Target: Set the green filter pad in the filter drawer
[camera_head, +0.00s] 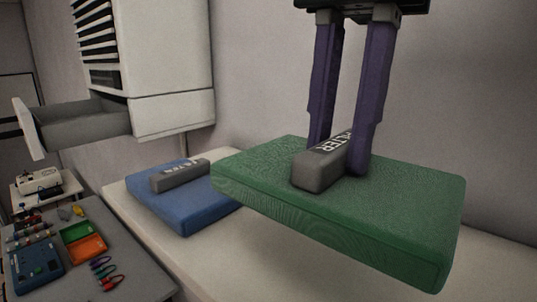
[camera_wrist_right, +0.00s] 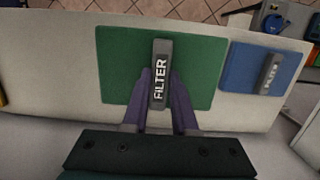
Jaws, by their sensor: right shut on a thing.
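The green filter pad (camera_head: 400,222) hangs level in the head view, with a grey handle (camera_head: 318,172) marked FILTER on top. My right gripper (camera_head: 345,160) is shut on that handle, with purple fingers on either side of it. The pad also shows in the right wrist view (camera_wrist_right: 200,72), above the pale counter. The filter drawer (camera_head: 80,125) is pulled open at the left, below the vents of a white cabinet. Its inside is only partly visible. My left gripper does not show.
A blue filter pad (camera_head: 175,212) with a grey handle lies on the pale counter (camera_head: 140,220), left of the green pad. A lower grey table (camera_head: 130,255) at the left holds an orange tray (camera_head: 87,249), a blue device (camera_head: 35,266) and several small cables.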

